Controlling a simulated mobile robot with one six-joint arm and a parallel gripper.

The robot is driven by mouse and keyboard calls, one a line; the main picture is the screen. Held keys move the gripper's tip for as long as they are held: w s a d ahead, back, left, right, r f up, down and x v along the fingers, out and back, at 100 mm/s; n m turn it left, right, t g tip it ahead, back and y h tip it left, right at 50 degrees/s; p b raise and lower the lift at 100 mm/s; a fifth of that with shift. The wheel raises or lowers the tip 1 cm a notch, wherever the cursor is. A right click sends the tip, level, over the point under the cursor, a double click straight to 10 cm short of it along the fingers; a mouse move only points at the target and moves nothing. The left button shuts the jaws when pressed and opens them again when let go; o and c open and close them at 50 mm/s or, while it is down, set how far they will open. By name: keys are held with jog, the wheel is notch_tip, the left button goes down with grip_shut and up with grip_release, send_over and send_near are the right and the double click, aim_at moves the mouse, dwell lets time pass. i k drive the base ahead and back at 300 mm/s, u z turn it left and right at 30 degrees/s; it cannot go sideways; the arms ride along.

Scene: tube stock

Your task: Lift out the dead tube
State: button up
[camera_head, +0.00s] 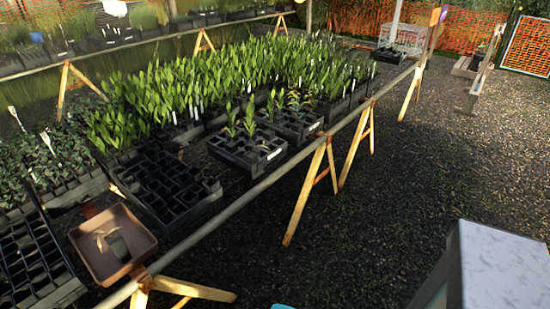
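A small dark pot (117,246) with a pale, withered plant sits in a square brown tray (82,250) at the lower left. A black cell tray (238,156) near the middle of the bench holds a few green seedlings (250,118). A small brownish, drooping plant (263,141) shows at that tray's right side, too small to make out well. A neighbouring tray (312,127) holds seedlings, some with reddish-brown leaves (294,100).
An empty black cell tray (172,190) lies between the brown tray and the seedlings. Dense green stock (190,90) fills the bench behind. A rail (255,190) on wooden trestles (305,190) runs along the front edge.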

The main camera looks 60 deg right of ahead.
aim_at(251, 156)
jog(key=u, duration=0.3)
jog(key=k, duration=0.15)
jog(key=z, duration=2.2)
jog(key=k, duration=0.95)
jog(key=u, duration=0.1)
jog(key=i, duration=0.8)
